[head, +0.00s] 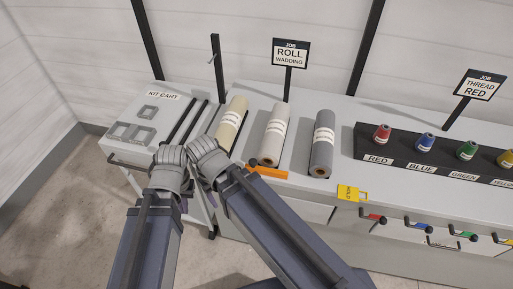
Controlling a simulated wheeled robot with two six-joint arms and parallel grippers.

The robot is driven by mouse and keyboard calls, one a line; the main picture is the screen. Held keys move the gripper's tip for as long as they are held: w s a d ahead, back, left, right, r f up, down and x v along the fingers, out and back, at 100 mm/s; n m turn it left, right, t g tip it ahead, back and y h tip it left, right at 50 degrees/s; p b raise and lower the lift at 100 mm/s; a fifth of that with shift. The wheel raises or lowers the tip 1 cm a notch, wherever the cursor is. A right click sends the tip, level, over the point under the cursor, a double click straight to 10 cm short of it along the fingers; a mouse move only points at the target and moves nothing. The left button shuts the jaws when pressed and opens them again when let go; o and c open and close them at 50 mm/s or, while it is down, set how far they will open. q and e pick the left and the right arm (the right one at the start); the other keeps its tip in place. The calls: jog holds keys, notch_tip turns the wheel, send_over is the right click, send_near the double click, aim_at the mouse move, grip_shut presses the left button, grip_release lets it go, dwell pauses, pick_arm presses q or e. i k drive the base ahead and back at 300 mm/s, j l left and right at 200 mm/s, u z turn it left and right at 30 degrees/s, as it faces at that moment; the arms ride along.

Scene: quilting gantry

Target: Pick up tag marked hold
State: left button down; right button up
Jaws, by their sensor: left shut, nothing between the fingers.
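The yellow tag (347,192) lies at the front edge of the grey bench, below the dark wadding roll. Its dark lettering is turned sideways and seems to read HOLD. My left gripper (190,184) is shut and empty, well to the left of the tag, in front of the gap between cart and bench. My right arm's wrist (208,157) is close beside it, also left of the tag; its fingers are hidden or too small to make out. Neither gripper touches the tag.
Three rolls, cream (233,122), white (274,135) and dark grey (322,144), lie on the bench. Thread spools stand on a black rack (400,147) at right. A kit cart (150,110) stands left.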

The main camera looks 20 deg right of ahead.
aim_at(346, 192)
jog(key=z, duration=0.4)
jog(key=k+l+z, duration=0.1)
jog(key=z, duration=0.75)
jog(key=l+z, duration=0.15)
jog(key=z, duration=0.25)
jog(key=k, duration=0.05)
